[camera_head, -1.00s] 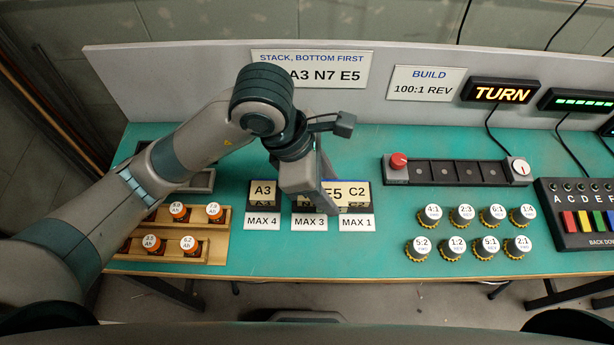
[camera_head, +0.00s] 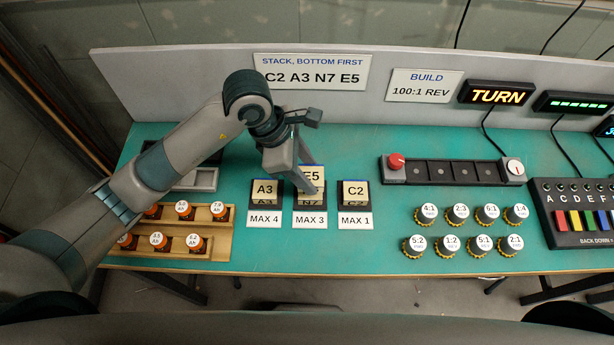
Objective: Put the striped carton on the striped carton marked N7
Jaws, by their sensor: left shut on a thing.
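My left gripper (camera_head: 308,188) is shut on the carton marked E5 (camera_head: 312,174), which has a pale label with a blue edge along its top. It holds this carton at the middle stack place, over a lower carton (camera_head: 311,202) whose label is mostly covered and seems to read N7. I cannot tell whether the two cartons touch. The gripper's fingers partly cover both. My right gripper is not in view.
The carton marked A3 (camera_head: 265,190) stands to the left, behind the MAX 4 label, and the carton marked C2 (camera_head: 355,190) to the right, behind MAX 1. A sign (camera_head: 312,72) reads C2 A3 N7 E5.

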